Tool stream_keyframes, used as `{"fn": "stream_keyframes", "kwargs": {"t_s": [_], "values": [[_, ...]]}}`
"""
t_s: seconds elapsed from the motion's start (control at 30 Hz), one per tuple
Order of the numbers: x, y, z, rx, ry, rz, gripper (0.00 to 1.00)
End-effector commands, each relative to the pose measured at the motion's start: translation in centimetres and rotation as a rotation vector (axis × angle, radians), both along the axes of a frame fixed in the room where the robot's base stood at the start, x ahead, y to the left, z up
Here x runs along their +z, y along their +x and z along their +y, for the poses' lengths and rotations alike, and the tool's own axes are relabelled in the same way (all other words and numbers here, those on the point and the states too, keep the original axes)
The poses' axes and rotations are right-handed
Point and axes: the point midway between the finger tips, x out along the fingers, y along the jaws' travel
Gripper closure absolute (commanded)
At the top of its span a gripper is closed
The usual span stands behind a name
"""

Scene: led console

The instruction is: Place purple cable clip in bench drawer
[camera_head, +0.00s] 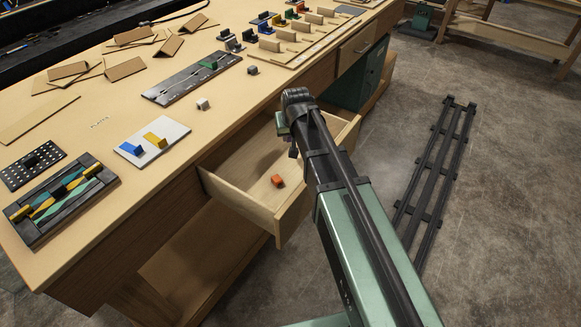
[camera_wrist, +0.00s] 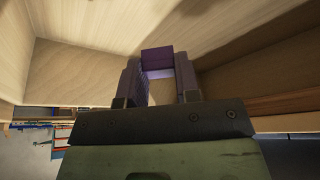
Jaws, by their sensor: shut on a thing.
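The purple cable clip (camera_wrist: 157,56) shows in the wrist view between the two fingers of my gripper (camera_wrist: 160,72), which is shut on it. The bench drawer (camera_head: 236,198) is pulled open below the bench top in the head view. My arm end hangs over its right part and hides the gripper's fingers and the clip there. In the wrist view the drawer's pale wooden walls (camera_wrist: 75,80) surround the held clip. I cannot tell whether the clip touches the drawer floor.
An orange block (camera_head: 278,181) lies on the drawer floor. On the bench top (camera_head: 215,125) are a white plate (camera_head: 133,152) with blue and yellow pieces, a dark rail panel (camera_head: 180,88) and small grey blocks. A black rack lies on the floor at right.

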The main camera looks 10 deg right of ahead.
Motion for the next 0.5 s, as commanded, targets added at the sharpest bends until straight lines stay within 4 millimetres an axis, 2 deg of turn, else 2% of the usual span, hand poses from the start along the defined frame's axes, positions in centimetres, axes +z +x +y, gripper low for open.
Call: {"fn": "stream_keyframes", "kwargs": {"t_s": [0.03, 0.27, 0.4, 0.5], "values": [[-2.4, 0.0, 0.0, 0.000, 0.000, 0.000, 0.94], [-2.8, 0.0, 0.0, 0.000, 0.000, 0.000, 0.94], [-5.9, 0.0, 0.0, 0.000, 0.000, 0.000, 0.94], [-7.0, 0.0, 0.0, 0.000, 0.000, 0.000, 0.94]]}}
